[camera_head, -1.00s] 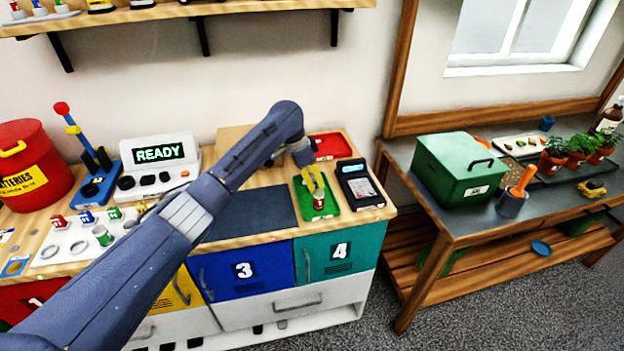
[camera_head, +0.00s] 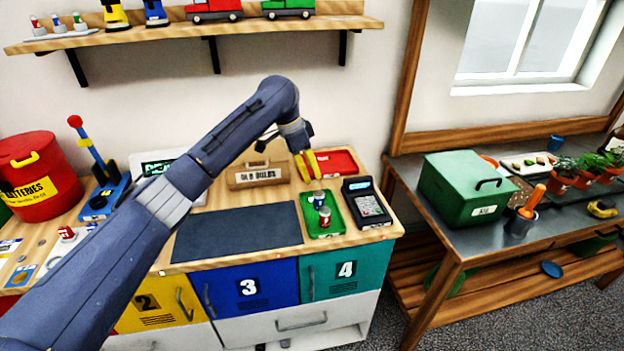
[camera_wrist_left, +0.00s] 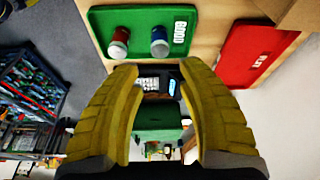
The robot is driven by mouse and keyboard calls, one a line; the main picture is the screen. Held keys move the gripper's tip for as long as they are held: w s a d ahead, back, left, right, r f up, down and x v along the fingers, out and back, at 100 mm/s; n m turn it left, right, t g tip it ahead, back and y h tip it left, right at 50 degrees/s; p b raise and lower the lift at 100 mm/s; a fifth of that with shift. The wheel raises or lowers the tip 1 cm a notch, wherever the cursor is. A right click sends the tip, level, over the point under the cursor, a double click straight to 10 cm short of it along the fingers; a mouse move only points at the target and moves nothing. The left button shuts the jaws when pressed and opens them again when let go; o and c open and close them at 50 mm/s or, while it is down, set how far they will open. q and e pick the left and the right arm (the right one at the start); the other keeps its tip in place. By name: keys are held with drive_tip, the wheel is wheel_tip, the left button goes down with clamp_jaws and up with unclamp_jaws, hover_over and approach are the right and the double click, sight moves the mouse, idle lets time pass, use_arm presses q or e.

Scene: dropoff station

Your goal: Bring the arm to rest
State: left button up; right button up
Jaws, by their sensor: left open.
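My left gripper (camera_head: 308,164) is open and empty, raised above the back right of the wooden workbench (camera_head: 190,257). In the left wrist view its two yellow fingers (camera_wrist_left: 158,85) stand apart with nothing between them. The green tray (camera_head: 335,228) is below and in front of the gripper. On it stand a red item (camera_head: 325,217) and a blue item (camera_head: 318,200), also seen in the left wrist view as red (camera_wrist_left: 119,42) and blue (camera_wrist_left: 159,42). The red tray (camera_head: 340,161) is beside the gripper. My right gripper is not in view.
A black handheld device (camera_head: 367,202) sits right of the green tray. A box (camera_head: 258,174) stands behind the dark mat (camera_head: 238,231). The red batteries bin (camera_head: 38,172) is at the left. A shelf (camera_head: 200,29) hangs above. A second table with a green box (camera_head: 465,188) is at the right.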

use_arm(q)
drive_tip(key=shift+a+r, duration=0.15)
drive_tip(key=shift+r, duration=0.4)
